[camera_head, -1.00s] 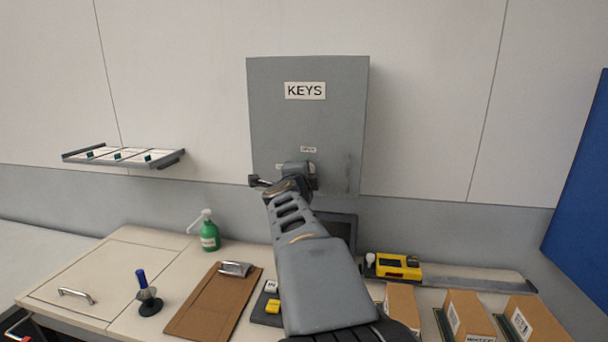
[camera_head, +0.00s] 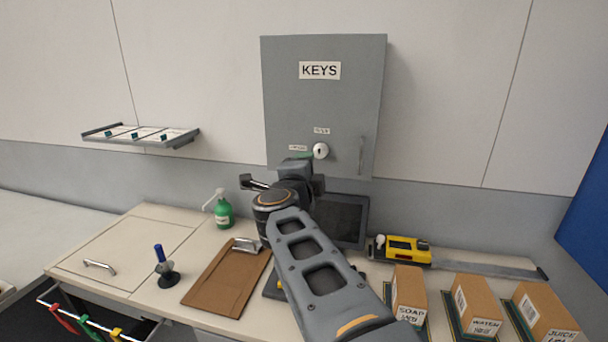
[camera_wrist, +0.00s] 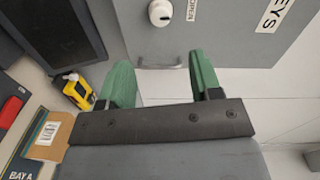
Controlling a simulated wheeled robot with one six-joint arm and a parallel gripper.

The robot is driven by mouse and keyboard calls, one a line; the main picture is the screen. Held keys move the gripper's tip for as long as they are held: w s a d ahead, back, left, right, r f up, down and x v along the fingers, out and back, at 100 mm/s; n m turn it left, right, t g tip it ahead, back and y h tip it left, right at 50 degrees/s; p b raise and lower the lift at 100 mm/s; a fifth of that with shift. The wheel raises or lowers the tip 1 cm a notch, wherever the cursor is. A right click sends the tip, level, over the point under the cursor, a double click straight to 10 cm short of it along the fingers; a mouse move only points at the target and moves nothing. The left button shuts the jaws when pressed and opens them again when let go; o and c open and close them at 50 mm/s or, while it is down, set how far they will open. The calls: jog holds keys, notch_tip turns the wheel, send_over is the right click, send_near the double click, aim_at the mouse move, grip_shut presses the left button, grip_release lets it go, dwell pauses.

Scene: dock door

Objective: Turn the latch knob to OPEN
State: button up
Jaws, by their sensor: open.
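The white round latch knob (camera_head: 320,150) sits on the lower front of the grey KEYS cabinet (camera_head: 325,100). It carries a small dark mark; which label that points to is too small to tell. One small label (camera_head: 321,131), OPEN, is above the knob; another (camera_head: 298,147), unreadable, is to its left. My gripper (camera_head: 297,157) is just below and left of the knob in the head view, apart from it. In the wrist view my gripper (camera_wrist: 160,62) has its two green fingers spread with nothing between them, and the knob (camera_wrist: 160,13) lies beyond the fingertips.
A bar handle (camera_head: 362,154) stands right of the knob on the cabinet. A dark screen (camera_head: 345,218) is below the cabinet. The counter holds a green pump bottle (camera_head: 223,212), a clipboard (camera_head: 222,280), a yellow device (camera_head: 403,250) and cardboard boxes (camera_head: 478,305). A shelf (camera_head: 140,137) is left.

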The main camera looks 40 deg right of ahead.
jog(key=shift+v, duration=1.1)
